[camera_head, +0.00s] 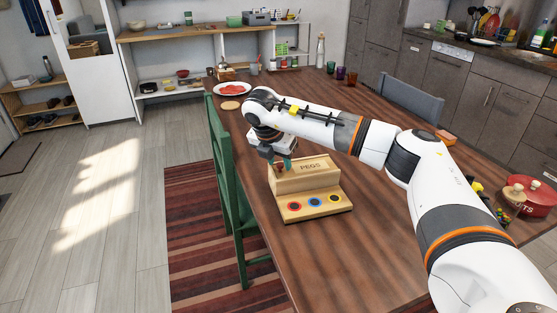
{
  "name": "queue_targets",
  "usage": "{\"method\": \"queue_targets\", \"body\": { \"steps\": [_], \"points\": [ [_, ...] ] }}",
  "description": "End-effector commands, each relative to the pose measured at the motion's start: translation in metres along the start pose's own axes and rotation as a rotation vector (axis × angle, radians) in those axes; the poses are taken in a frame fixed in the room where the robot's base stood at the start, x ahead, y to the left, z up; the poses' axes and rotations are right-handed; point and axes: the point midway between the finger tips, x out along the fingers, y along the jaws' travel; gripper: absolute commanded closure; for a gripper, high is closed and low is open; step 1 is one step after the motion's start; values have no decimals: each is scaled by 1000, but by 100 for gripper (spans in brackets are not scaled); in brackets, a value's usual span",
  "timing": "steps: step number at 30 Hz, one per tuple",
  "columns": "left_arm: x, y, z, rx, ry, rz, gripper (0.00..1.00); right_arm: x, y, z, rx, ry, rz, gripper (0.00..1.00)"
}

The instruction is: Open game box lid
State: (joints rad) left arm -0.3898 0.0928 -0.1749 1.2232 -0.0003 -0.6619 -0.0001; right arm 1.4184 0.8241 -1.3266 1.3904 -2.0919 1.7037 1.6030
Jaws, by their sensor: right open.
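The wooden game box (308,184) stands on the brown table. Its lettering reads "PEGS" on the sloping upper face, and a low front ledge (316,207) carries red, blue and orange-ringed round spots. The lid looks closed, though its left part is partly hidden by my gripper. My right gripper (283,165) points down at the box's upper left end with its fingers open. I cannot tell if the fingertips touch the box. My left gripper is not in view.
A green chair (222,165) stands against the table's left edge. A plate (231,89) and a round board (229,105) lie farther back. The table (330,260) is bare in front of the box.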

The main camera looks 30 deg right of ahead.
Motion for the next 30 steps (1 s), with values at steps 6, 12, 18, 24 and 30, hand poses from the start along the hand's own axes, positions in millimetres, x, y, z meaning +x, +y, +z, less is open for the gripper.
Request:
{"method": "queue_targets", "body": {
  "steps": [6,12,18,24,30],
  "points": [
    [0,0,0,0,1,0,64,1,0,0,0,0,0,59],
    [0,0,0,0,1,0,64,1,0,0,-1,0,0,86],
    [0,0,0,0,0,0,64,1,0,0,-1,0,0,100],
    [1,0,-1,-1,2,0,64,5,8,-8,2,-1,1,100],
    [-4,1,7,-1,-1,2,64,21,47,-44,7,-1,4,100]
  ]
}}
